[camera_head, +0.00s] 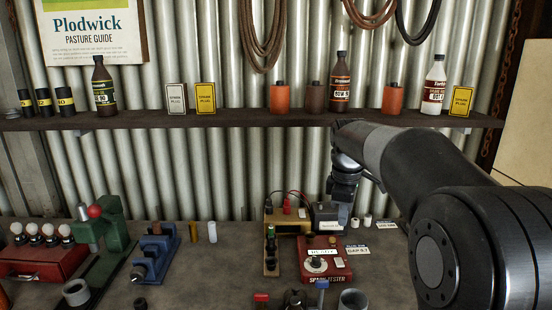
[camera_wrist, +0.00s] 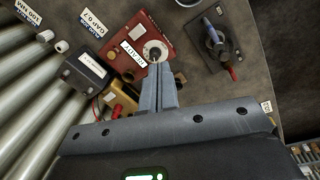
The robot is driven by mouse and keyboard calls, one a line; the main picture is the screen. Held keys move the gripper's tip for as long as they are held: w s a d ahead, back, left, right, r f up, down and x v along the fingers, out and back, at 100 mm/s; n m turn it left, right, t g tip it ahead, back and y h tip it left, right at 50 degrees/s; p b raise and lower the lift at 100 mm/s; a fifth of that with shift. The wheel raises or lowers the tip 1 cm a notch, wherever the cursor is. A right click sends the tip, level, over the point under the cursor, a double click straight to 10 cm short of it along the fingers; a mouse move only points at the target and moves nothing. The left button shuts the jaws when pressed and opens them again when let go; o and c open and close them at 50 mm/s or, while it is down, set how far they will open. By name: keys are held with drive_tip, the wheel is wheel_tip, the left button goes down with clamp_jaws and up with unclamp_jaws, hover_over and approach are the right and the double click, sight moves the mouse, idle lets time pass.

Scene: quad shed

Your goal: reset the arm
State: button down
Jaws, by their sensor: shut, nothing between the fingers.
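My gripper (camera_wrist: 158,88) is shut and empty; its two fingers lie side by side in the wrist view. In that view the fingers overlap the red spark tester (camera_wrist: 148,38) with its round dial and READY label. In the head view my dark arm comes in from the right, and its wrist end is above the back of the bench. The gripper (camera_head: 335,205) hangs down near the grey battery-like box and partly hides it. The red spark tester (camera_head: 335,270) sits just in front of it on the bench.
The bench (camera_head: 190,280) holds a green press (camera_head: 108,240), a blue vise (camera_head: 155,255), a red box with several white-topped plugs (camera_head: 30,262) and a tan box (camera_head: 285,222). A shelf (camera_head: 200,121) with bottles and tins runs behind the arm.

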drive_tip(key=s+a+f+m+t, duration=0.1)
drive_tip(key=s+m, duration=0.5)
drive_tip(key=s, duration=0.8)
drive_tip(key=s+a+f+m+t, duration=0.1)
drive_tip(key=s+f+m+t, duration=0.2)
drive_tip(key=s+m, duration=0.4)
drive_tip(key=s+f, duration=0.1)
drive_tip(key=s, duration=0.6)
drive_tip(key=shift+a+f+t+y, duration=0.15)
drive_tip(key=shift+a+t+y, duration=0.15)
drive_tip(key=shift+s, duration=0.1)
idle(0.5)
